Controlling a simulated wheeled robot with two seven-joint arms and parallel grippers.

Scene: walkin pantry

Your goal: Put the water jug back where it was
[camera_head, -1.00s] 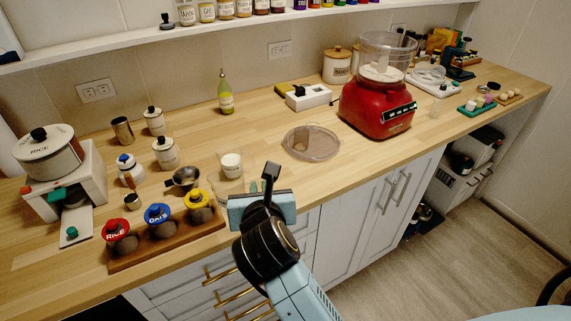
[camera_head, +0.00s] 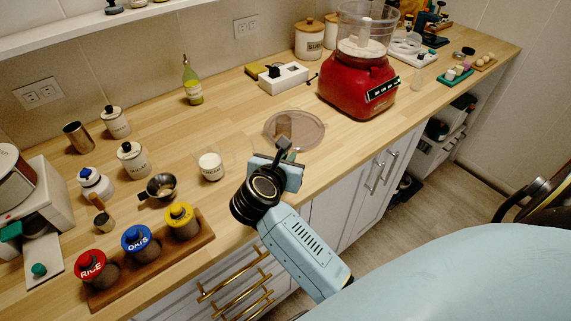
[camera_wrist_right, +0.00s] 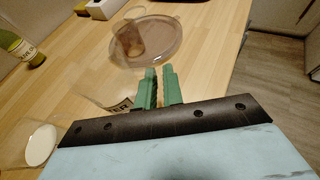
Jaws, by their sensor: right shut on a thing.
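My right gripper (camera_head: 282,148) is over the counter's front edge, just in front of a round clear dish or lid. In the right wrist view its green fingers (camera_wrist_right: 161,87) are close together. A clear, faint jug wall with a dark-lettered label ending in "TER" (camera_wrist_right: 120,104) shows right beside them; this is the water jug. The fingers are shut on it, apparently at its handle, though the grip itself is hard to see. In the head view the jug is almost invisible, left of the gripper. Whether its base touches the counter cannot be told. My left gripper is not in view.
A clear cup with white contents (camera_head: 211,167) stands left of the gripper. The round clear dish (camera_head: 294,129) lies behind it, and a red food processor (camera_head: 356,85) stands right. A wooden rack (camera_head: 150,262) with red, blue and yellow-lidded jars sits front left. Counter behind the cup is clear.

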